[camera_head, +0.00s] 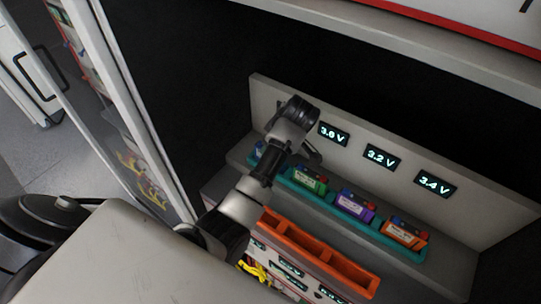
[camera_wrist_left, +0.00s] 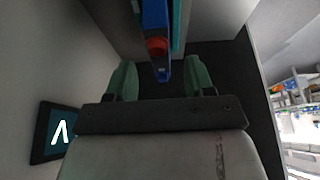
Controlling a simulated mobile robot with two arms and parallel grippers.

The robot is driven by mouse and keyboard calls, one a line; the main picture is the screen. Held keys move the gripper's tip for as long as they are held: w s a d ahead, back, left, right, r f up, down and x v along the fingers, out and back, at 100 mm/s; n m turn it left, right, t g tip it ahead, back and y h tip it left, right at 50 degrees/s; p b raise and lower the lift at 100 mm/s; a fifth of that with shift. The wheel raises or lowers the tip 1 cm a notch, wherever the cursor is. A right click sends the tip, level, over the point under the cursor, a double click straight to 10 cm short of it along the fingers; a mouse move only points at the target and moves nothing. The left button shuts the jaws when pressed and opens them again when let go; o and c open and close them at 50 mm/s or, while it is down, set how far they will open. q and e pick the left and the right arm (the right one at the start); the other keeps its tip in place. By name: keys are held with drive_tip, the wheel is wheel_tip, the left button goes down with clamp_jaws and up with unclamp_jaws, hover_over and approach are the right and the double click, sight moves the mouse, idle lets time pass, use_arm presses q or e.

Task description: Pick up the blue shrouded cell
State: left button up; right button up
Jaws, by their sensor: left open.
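The blue shrouded cell (camera_wrist_left: 154,18) shows in the left wrist view, with a red terminal, at the top middle. Its near end reaches into the gap between the two green fingers of my left gripper (camera_wrist_left: 162,80), which is open. No contact with either finger is visible. In the head view, only a small part of the blue cell (camera_head: 258,148) shows at the left end of the teal tray (camera_head: 287,178); my left arm hides the rest. My left arm reaches over that end, and its fingers are hard to make out there. My right gripper is not in view.
Green (camera_head: 311,180), purple (camera_head: 355,205) and orange (camera_head: 404,232) cells sit along the teal tray. Behind them, a grey panel carries 3.0 V, 3.2 V (camera_head: 381,157) and 3.4 V displays. An orange slotted tray (camera_head: 345,272) lies in front, lower down. A cabinet post stands at the left.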

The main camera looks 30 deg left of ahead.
use_arm(q)
drive_tip(key=shift+p+x, duration=0.35)
drive_tip(key=shift+x, duration=1.35)
drive_tip(key=shift+r, duration=0.1)
clamp_jaws()
